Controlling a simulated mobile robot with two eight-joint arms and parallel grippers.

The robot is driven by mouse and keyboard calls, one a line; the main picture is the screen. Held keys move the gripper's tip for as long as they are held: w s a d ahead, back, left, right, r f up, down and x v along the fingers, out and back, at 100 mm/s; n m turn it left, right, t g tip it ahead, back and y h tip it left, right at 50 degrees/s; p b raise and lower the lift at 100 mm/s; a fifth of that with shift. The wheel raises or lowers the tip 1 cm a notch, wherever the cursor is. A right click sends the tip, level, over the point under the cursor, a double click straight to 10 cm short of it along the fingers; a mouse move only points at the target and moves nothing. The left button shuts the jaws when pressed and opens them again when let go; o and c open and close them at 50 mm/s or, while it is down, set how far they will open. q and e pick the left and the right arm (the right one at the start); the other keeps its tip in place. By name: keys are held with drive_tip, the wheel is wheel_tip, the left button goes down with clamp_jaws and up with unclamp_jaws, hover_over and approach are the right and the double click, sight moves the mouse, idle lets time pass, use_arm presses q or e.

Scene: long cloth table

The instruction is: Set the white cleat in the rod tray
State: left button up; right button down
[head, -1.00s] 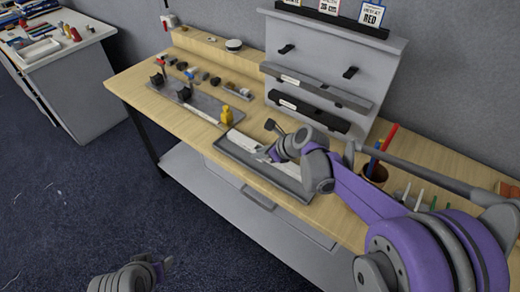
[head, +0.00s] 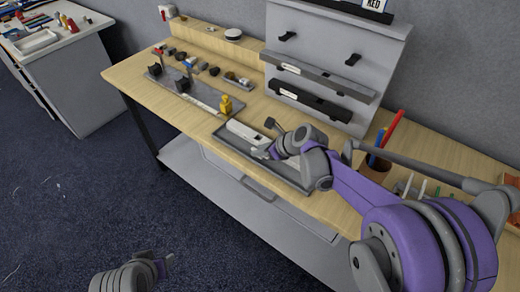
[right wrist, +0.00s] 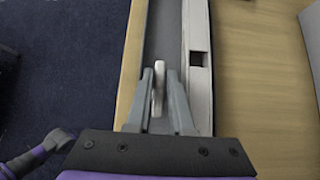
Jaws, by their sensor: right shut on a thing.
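My right gripper (head: 268,152) is over the long grey tray (head: 250,165) at the table's front edge. In the right wrist view its two fingers (right wrist: 160,95) are shut on a small white piece, the white cleat (right wrist: 158,80). The cleat is over the dark tray floor (right wrist: 163,30), beside a long white block (right wrist: 198,90) lying along the tray's right side. I cannot tell whether the cleat touches the floor. In the head view the gripper mostly hides it. My left gripper (head: 162,266) is low over the floor at bottom left, its fingers unclear.
A grey plate with dark clamps and a yellow piece (head: 225,104) is left of the tray. A grey rack (head: 330,60) stands behind it. A pen cup (head: 375,168) is to the right, near my arm. Small parts (head: 200,66) lie at the back left.

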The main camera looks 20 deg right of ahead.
drive_tip(key=shift+f, duration=0.4)
drive_tip(key=c, duration=0.7)
unclamp_jaws()
drive_tip(key=v, duration=1.1)
drive_tip(key=s+f+n+h, duration=0.1)
drive_tip(key=s+f+n, duration=0.1)
drive_tip(key=s+n, duration=0.5)
drive_tip(key=s+a+f+n+g+h, duration=0.1)
drive_tip(key=s+f+n+h, duration=0.1)
drive_tip(key=s+n, duration=0.4)
drive_tip(key=s+a+f+n+h, duration=0.1)
drive_tip(key=s+n, duration=0.6)
drive_tip(key=n, duration=0.7)
drive_tip(key=shift+s+f+g+h, duration=0.3)
drive_tip(key=shift+f+h, duration=0.4)
drive_tip(key=shift+f, duration=0.15)
